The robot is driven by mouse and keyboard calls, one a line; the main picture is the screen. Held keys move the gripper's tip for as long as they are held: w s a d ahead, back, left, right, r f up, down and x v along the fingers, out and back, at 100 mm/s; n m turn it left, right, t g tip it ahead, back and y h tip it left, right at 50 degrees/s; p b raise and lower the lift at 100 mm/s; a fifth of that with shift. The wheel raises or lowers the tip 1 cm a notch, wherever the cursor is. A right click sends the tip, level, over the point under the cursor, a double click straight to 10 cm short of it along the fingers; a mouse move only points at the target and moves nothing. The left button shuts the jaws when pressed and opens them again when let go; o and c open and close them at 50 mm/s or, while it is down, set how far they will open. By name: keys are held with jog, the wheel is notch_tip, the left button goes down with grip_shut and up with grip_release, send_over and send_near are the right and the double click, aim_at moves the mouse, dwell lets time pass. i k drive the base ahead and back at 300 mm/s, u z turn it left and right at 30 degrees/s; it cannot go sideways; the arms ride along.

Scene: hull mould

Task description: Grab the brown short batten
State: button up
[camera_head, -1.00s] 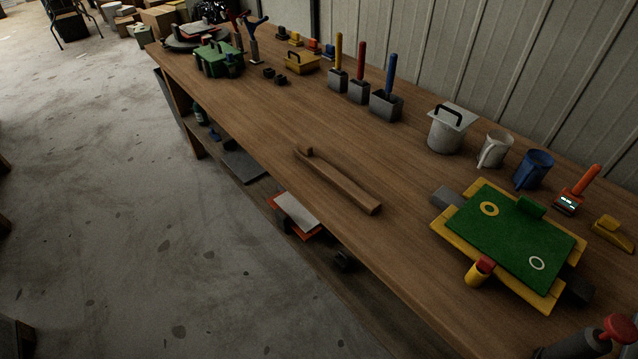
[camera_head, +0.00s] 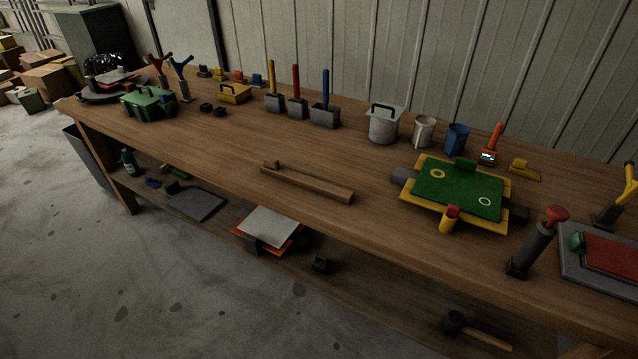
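The brown short batten (camera_head: 308,184) lies flat near the front edge of the wooden workbench (camera_head: 230,148), about mid-bench. It is a long thin wooden bar with a small raised block at its left end. Nothing touches it, and its top and front side are in clear sight. My gripper is not in view.
A green-topped board with a yellow frame (camera_head: 459,188) lies right of the batten. A grey lidded pot (camera_head: 384,125), a white mug (camera_head: 424,132) and a blue mug (camera_head: 456,140) stand behind. A lower shelf holds a grey-and-orange stack (camera_head: 270,228). The floor (camera_head: 120,290) in front is clear.

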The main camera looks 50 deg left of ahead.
aim_at(270, 166)
jog(key=z, duration=0.95)
jog(key=i, duration=1)
jog(key=u, duration=3.35)
jog(key=i, duration=0.55)
jog(key=u, duration=0.05)
